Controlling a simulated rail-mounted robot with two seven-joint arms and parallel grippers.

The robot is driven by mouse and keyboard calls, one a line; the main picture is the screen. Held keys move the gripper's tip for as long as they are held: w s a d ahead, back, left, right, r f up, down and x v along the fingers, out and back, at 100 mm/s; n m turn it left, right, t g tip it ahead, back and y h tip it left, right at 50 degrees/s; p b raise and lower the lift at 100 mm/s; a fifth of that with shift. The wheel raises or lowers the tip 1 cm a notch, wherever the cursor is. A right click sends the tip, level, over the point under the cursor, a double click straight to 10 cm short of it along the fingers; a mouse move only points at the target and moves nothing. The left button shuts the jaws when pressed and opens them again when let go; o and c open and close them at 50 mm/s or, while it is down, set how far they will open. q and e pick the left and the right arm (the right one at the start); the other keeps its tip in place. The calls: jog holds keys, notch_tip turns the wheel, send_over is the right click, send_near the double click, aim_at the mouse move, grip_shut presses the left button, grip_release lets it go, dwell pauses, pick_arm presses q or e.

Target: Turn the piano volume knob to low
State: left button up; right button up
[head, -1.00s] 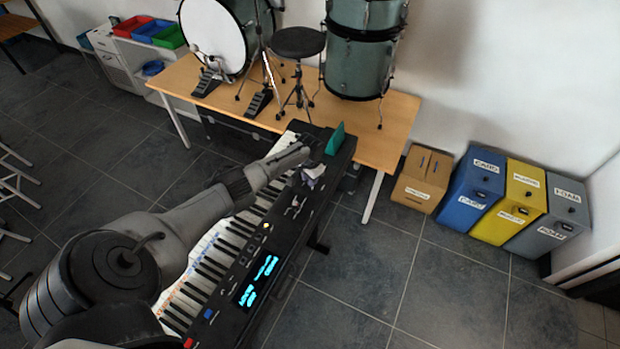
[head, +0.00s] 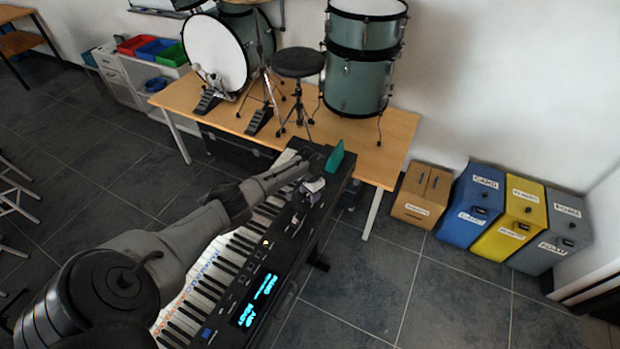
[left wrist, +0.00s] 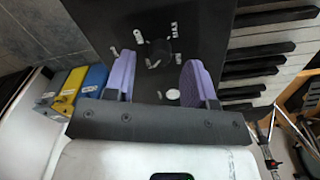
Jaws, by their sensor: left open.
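The black piano (head: 283,251) stands at an angle in the head view, with white keys along its left side and a lit blue display. My left gripper (head: 313,186) is over the far end of its panel. In the left wrist view, the left gripper (left wrist: 158,72) is open, with its two purple fingers apart above the black panel. Between them, a dark round shape that looks like the volume knob (left wrist: 154,61) has small white labels around it, one reading MAX. The knob's setting is too dark to tell. The head view does not show it clearly. My right gripper is out of view.
A green upright piece (head: 335,156) stands at the piano's far end. Beyond is a wooden table (head: 393,146) with drums and a stool. A cardboard box (head: 421,193) and blue, yellow and grey bins stand on the right. The floor right of the piano is clear.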

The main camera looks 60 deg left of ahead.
pick_arm(q)
notch_tip(320, 180, up, 12)
jog(key=p, duration=0.1)
dwell(1.0)
